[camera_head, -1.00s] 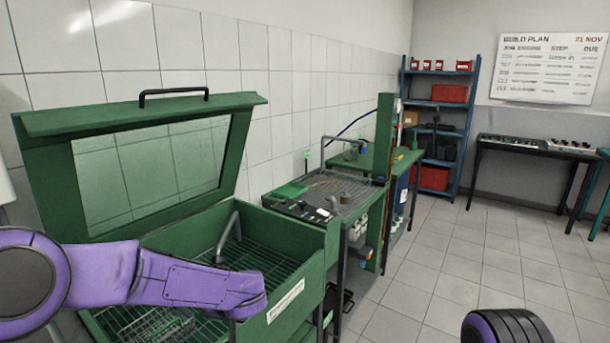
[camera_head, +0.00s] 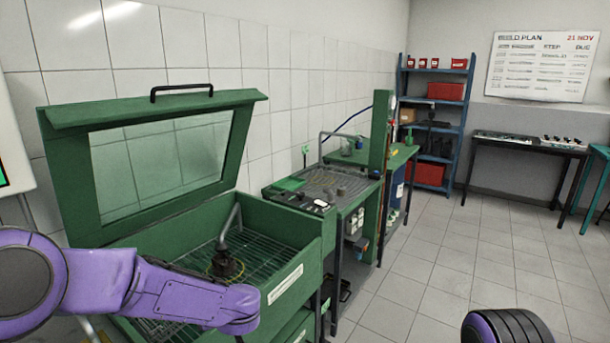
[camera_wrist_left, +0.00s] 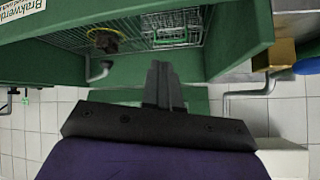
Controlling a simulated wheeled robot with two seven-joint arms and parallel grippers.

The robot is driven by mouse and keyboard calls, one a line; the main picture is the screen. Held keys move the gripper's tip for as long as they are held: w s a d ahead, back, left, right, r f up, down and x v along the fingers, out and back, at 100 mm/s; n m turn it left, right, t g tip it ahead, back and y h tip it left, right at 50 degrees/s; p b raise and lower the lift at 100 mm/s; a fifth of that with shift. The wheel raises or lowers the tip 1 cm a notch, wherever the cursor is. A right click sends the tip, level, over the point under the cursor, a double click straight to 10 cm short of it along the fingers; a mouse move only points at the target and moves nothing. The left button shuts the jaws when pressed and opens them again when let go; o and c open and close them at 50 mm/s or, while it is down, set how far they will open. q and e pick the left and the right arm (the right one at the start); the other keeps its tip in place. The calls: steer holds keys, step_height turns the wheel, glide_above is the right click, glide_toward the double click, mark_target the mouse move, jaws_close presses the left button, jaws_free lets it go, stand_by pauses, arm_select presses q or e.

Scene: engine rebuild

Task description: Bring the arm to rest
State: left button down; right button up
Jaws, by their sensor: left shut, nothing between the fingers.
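My left arm (camera_head: 150,288) comes in from the left in the head view, in front of the open green parts washer (camera_head: 290,262). Its gripper is mostly cut off at the bottom of that view. In the left wrist view my left gripper (camera_wrist_left: 163,85) is shut and empty, its fingers by the washer's green wall (camera_wrist_left: 130,85). A dark brown part (camera_head: 226,266) stands on the washer's grid below the grey spout; it also shows in the left wrist view (camera_wrist_left: 105,40). Only a rounded link of my right arm shows at the lower right; its gripper is out of view.
The washer's raised lid (camera_head: 150,165) stands behind my left arm. A wire basket (camera_wrist_left: 172,30) lies in the washer. A worktop with a grey tray (camera_head: 340,185) stands to its right, then a blue shelf rack (camera_head: 436,125). The tiled floor (camera_head: 440,260) at the right is clear.

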arm_select(q)
steer(key=s+a+f+n+t+h+b, duration=0.1)
steer(key=s+a+f, duration=0.1)
steer(key=s+f, duration=0.6)
steer(key=s+a+f+n+h, duration=0.1)
steer(key=s+a+f, duration=0.3)
steer(key=f, duration=0.5)
steer(key=s+a+f+g, duration=0.1)
steer(key=s+f, duration=0.4)
steer(key=s, duration=0.7)
steer(key=s+a+f+m+g+h+b, duration=0.1)
steer(key=s+f+g, duration=0.2)
steer(key=s, duration=1)
step_height(320, 180, down, 3)
steer(key=shift+s+a+f+m+g, duration=0.1)
steer(key=shift+s+a+m+g, duration=0.05)
steer(key=shift+s+m+g, duration=0.15)
